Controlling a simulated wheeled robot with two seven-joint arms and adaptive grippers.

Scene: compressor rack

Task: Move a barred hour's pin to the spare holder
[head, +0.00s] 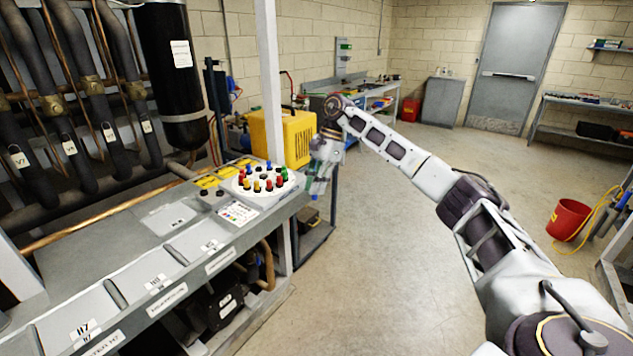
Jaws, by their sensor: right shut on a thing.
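A white round dial (241,187) lies on the grey bench top, with a ring of red, blue, green and yellow pins standing around a dark centre. My right gripper (315,188) is just right of the dial, past the bench end, pointing down and apart from the dial. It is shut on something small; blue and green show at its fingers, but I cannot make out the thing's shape. Two small dark round parts (212,193) sit left of the dial; I cannot tell whether they are the spare holder. My left gripper is not in view.
A card with coloured marks (238,213) lies in front of the dial. A white post (270,80) rises behind it. Pipes and a black cylinder (175,75) fill the left.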

